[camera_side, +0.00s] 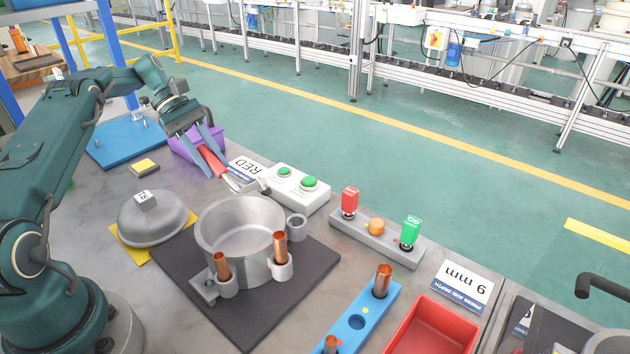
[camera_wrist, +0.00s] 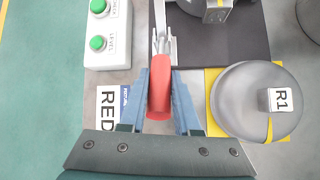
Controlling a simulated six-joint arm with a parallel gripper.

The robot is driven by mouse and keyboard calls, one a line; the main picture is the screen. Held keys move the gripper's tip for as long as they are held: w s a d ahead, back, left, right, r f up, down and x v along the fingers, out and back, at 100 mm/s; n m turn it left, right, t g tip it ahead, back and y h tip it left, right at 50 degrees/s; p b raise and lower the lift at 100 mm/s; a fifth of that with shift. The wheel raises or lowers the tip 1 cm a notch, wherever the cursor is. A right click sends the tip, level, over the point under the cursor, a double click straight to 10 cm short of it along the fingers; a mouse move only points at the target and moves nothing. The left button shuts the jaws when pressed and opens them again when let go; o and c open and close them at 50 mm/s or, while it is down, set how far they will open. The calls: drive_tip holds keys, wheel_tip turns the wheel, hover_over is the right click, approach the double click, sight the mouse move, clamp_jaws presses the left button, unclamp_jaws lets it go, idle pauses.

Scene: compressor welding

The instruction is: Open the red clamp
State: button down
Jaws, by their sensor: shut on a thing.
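The red clamp shows its red handle (camera_side: 212,160) and grey metal end (camera_side: 245,183) in the side view, beside the grey pot (camera_side: 225,235). In the wrist view the red handle (camera_wrist: 159,90) lies between my two fingers, with the metal end (camera_wrist: 160,42) pointing up the picture. My gripper (camera_side: 208,155) is shut on the handle; its fingers (camera_wrist: 159,95) lie on both sides of it. The card marked RED (camera_wrist: 107,110) lies left of the handle in the wrist view.
A white box with green buttons (camera_side: 297,188) stands close to the clamp. A purple block (camera_side: 190,145) is near my fingers. A grey dome lid (camera_side: 153,218) lies on a yellow mat. Copper tubes (camera_side: 280,250) stand at the pot. A red tray (camera_side: 430,325) is at lower right.

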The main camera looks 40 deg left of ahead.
drive_tip(key=shift+a+f, duration=0.1)
drive_tip(key=shift+f, duration=0.05)
drive_tip(key=c, duration=0.6)
unclamp_jaws()
drive_tip(key=shift+r, duration=0.2)
